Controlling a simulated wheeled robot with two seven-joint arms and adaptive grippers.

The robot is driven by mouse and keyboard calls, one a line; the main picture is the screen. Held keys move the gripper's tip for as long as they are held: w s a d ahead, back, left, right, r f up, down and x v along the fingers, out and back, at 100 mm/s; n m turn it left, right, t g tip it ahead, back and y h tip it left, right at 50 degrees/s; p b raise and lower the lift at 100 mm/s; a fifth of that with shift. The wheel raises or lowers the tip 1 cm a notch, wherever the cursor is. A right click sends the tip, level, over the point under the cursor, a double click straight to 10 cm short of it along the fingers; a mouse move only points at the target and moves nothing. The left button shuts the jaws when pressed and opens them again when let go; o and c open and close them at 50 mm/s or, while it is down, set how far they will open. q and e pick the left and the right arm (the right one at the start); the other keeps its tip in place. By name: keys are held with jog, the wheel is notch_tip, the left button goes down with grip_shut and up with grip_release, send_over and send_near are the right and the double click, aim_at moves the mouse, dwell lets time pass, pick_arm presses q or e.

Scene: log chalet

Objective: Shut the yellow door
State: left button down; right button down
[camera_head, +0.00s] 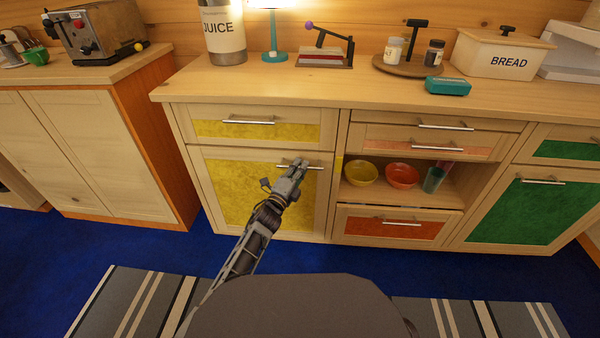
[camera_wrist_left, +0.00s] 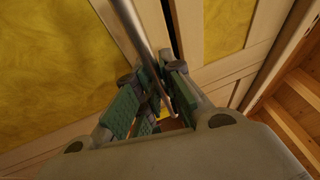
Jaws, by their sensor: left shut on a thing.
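The yellow door (camera_head: 228,190) is the lower left cabinet door, with a pale wood frame and a yellow panel. It looks close to flush with the cabinet front; I cannot tell if a small gap stays open. Its bar handle (camera_head: 312,167) is near the top right corner. My left gripper (camera_head: 298,165) is at this handle. In the left wrist view the metal handle (camera_wrist_left: 150,60) runs between the green-padded fingers of my left gripper (camera_wrist_left: 158,95), which are shut on it. My right gripper is not in view.
A yellow-fronted drawer (camera_head: 250,126) is above the door. To the right are an open shelf with a yellow bowl (camera_head: 360,174) and an orange bowl (camera_head: 402,176), and an orange drawer (camera_head: 390,228). A striped rug (camera_head: 140,300) lies on the blue floor.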

pick_arm(q)
jog(key=shift+w+a+r, duration=0.1)
jog(key=shift+w+r, duration=0.05)
jog(key=shift+w, duration=0.15)
jog(key=c, duration=1.5)
grip_release()
jog(key=shift+w, duration=0.15)
jog(key=shift+f, duration=0.2)
jog(key=shift+v, duration=5.95)
